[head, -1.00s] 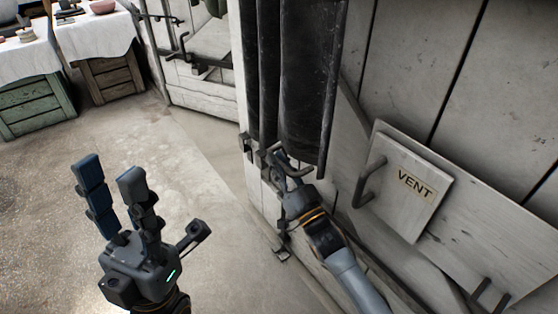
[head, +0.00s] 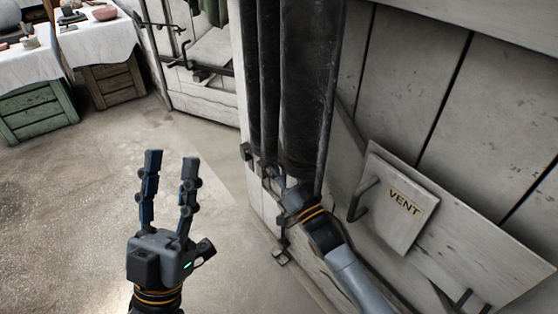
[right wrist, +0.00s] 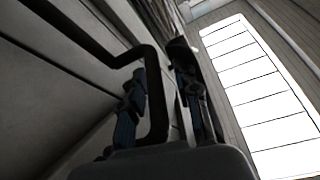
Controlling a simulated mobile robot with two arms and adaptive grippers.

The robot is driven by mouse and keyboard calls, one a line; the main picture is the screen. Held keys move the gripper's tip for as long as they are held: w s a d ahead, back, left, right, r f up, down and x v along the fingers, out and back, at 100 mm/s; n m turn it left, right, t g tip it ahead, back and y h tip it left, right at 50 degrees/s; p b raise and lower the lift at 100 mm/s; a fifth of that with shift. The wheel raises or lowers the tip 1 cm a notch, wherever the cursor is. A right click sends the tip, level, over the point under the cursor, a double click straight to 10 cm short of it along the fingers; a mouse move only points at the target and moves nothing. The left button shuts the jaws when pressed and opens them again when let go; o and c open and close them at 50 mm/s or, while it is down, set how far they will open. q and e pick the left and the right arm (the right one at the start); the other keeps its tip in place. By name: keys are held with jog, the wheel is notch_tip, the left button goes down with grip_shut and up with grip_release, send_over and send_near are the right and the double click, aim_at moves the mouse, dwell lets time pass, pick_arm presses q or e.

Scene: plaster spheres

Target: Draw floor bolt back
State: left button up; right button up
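The floor bolt is a dark upright rod with brackets at the edge of the pale plank door; its lower end (head: 281,256) shows near the floor. My right gripper (head: 276,178) is at the bolt's upper hardware, which it partly hides. In the right wrist view a dark bent bar handle (right wrist: 156,95) passes between the fingers of my right gripper (right wrist: 163,85). The fingers stand apart, with a gap on the bar's right side; the left finger is close to it, and contact cannot be told. My left gripper (head: 171,165) is open and empty above the floor.
A panel marked VENT (head: 400,202) with a dark handle (head: 362,199) is right of my right arm. Dark hanging strips (head: 308,90) are above my right gripper. Cloth-covered crates (head: 35,105) stand at the back left. The floor (head: 80,200) between is open.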

jog(key=shift+f, duration=0.2)
jog(key=shift+s+d+f, duration=0.1)
jog(key=shift+d, duration=0.05)
jog(key=v, duration=1.1)
jog(key=shift+s, duration=0.35)
jog(key=shift+d, duration=0.1)
